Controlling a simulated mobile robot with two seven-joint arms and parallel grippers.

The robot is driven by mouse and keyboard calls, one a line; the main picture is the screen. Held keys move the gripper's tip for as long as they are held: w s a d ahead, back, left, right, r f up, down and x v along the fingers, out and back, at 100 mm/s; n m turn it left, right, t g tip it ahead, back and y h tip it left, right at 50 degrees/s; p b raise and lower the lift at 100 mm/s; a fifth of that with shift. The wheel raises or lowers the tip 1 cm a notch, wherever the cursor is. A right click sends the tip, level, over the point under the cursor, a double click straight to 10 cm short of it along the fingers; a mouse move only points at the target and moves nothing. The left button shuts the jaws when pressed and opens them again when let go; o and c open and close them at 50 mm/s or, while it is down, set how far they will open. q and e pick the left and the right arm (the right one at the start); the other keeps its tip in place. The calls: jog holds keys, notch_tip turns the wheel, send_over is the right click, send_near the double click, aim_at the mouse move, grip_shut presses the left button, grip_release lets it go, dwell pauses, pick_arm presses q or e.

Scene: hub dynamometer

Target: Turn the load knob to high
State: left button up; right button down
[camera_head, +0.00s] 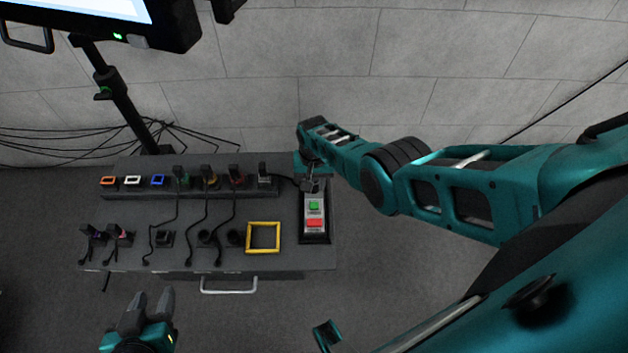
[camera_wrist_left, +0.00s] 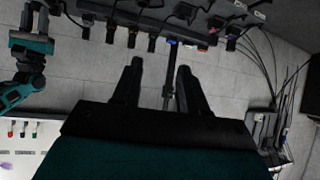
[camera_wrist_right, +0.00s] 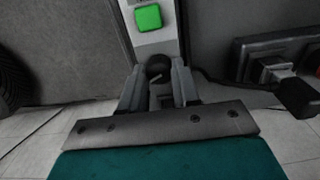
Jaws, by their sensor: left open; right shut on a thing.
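The load knob (camera_wrist_right: 159,69) is a round black knob at the end of a pale control box, seen in the right wrist view. My right gripper (camera_wrist_right: 158,85) is shut on it, one finger on each side. A light pointer line shows on the knob, but its setting marks are hidden or too small to read. In the head view the control box (camera_head: 324,236) has a green and a red button, and my right gripper (camera_head: 311,183) hides the knob at its far end. My left gripper (camera_head: 148,302) is open and empty in front of the bench; it also shows in the left wrist view (camera_wrist_left: 160,75).
The grey bench (camera_head: 180,258) carries a row of plugs and cables, and a yellow square frame (camera_head: 263,237) left of the control box. A green button (camera_wrist_right: 148,17) lies close to the right fingers. A monitor (camera_head: 110,15) stands at the back left.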

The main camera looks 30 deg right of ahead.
jog(key=c, duration=0.8)
grip_release()
jog(key=shift+r, duration=0.15)
jog(key=shift+r+p, duration=0.35)
jog(key=shift+p, duration=0.1)
notch_tip(320, 180, up, 12)
jog(key=p, duration=0.7)
